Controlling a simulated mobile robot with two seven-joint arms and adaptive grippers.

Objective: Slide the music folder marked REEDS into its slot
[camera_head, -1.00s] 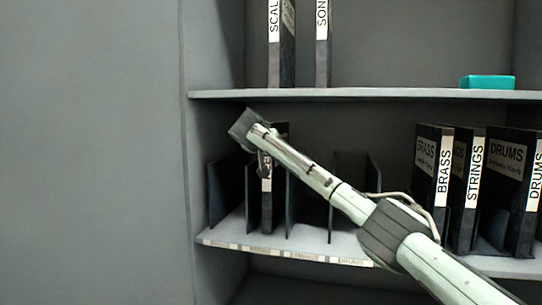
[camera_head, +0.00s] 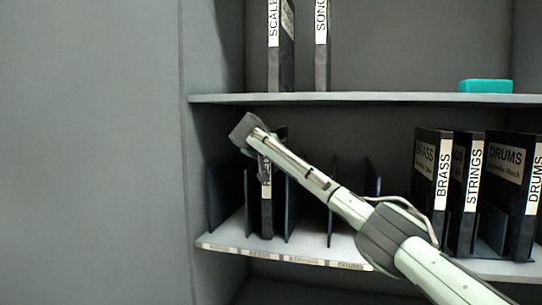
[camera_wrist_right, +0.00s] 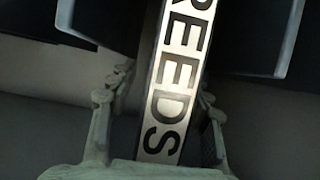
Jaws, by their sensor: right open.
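The REEDS folder (camera_head: 266,215) is black with a white spine label and stands upright between dividers at the left of the middle shelf. Its spine (camera_wrist_right: 178,75) fills the middle of the right wrist view, with REEDS readable. My right gripper (camera_head: 263,170) is at the upper part of the spine and hides some of it in the head view. In the right wrist view its open fingers (camera_wrist_right: 158,105) lie on either side of the spine, with gaps visible. The folder's back edge is hidden. My left gripper is not in view.
Slot labels run along the shelf's front edge (camera_head: 295,258). BRASS (camera_head: 442,170), STRINGS (camera_head: 472,180) and DRUMS (camera_head: 533,185) folders stand at the right. The upper shelf (camera_head: 370,98) holds two folders and a teal box (camera_head: 486,86). Thin dividers (camera_head: 372,178) flank the slots.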

